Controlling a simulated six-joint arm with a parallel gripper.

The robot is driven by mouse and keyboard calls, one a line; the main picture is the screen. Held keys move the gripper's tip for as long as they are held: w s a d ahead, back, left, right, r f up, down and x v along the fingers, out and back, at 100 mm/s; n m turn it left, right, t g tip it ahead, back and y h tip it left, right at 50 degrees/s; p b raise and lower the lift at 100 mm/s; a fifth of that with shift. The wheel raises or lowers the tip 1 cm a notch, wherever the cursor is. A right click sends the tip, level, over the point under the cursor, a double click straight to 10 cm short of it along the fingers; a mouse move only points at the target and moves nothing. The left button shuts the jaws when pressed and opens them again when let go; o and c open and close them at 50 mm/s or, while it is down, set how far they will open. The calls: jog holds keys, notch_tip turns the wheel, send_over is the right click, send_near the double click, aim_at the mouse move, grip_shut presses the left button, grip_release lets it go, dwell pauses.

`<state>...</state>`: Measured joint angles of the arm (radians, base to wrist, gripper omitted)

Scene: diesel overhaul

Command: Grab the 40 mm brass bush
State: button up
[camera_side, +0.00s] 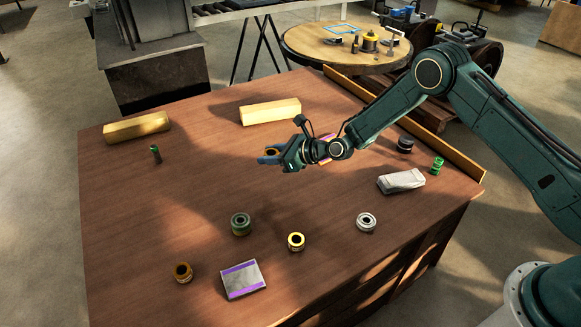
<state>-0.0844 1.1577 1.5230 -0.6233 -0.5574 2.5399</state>
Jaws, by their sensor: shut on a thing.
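My gripper (270,155) is over the middle of the wooden table, reaching left from the arm. It is shut on a small brown-gold ring-shaped piece (272,152), mostly hidden between the blue-tipped jaws. This piece looks like a brass bush, but its size cannot be read. Two other ring-shaped pieces of brass colour stand on the table: a bright one (296,241) near the front middle and a darker one (183,272) at the front left. Both are apart from my gripper.
On the table (130,205) stand a green ring (241,223), a silver ring (366,221), a black ring (405,145), a pale wrapped block (402,181), a grey plate with purple strips (243,279), two yellow blocks (136,127) and small green pieces (437,165). The left middle is clear.

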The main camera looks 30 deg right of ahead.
aim_at(271, 152)
notch_tip(271, 152, up, 8)
jog(key=shift+f, duration=0.1)
dwell(0.4)
dwell(0.4)
